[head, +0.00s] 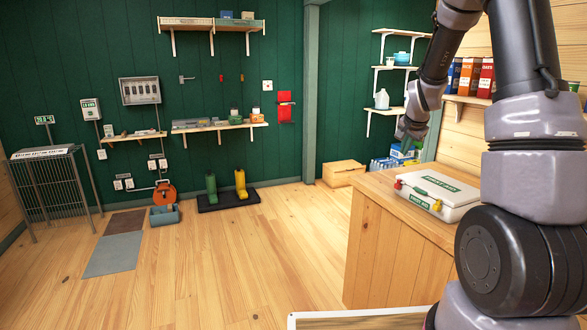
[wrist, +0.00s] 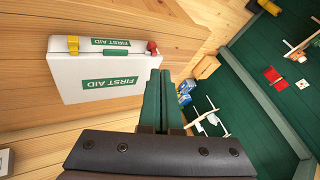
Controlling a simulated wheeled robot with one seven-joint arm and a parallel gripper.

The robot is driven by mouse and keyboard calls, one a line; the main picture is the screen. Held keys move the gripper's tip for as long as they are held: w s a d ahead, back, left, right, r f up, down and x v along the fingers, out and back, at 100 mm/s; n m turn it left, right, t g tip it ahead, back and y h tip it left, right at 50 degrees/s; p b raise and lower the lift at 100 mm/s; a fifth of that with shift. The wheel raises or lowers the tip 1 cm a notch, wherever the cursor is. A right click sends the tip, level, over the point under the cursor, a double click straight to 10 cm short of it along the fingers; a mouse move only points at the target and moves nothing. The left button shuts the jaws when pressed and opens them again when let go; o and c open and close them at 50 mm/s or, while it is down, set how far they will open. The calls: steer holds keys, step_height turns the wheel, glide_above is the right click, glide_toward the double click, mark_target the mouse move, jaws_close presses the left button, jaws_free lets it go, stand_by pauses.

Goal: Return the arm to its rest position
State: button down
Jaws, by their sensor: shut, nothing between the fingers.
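My arm rises along the right side of the head view and bends down to my gripper (head: 408,130), which hangs in the air above and behind the wooden counter. In the wrist view the two fingers (wrist: 160,76) are together with nothing between them. A white first aid box (head: 440,205) with green labels, one red latch and one yellow latch lies closed on the counter (head: 400,255). The box also shows in the wrist view (wrist: 100,85), left of the fingers. My gripper is apart from the box.
White wall shelves (head: 392,68) with a few containers stand behind my gripper. A wooden crate (head: 343,173) stands on the floor by the back wall. A wire cage (head: 50,190) is at far left. The middle floor is clear.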

steer(key=s+a+r+n+y, duration=0.1)
steer(key=s+a+r+n, duration=0.1)
steer(key=s+a+r, duration=0.4)
steer(key=s+a+r+n+y, duration=0.1)
steer(key=s+a+r, duration=0.1)
steer(key=s+r, duration=0.7)
steer(key=s+a+r+n, duration=0.1)
steer(key=s+a+n, duration=0.1)
steer(key=s, duration=0.8)
steer(key=s+a+r+n+y, duration=0.1)
steer(key=s+a, duration=0.3)
steer(key=s, duration=0.5)
steer(key=shift+s+r+n, duration=0.35)
steer(key=shift+s+n, duration=0.05)
steer(key=shift+n, duration=0.2)
steer(key=shift+w, duration=0.15)
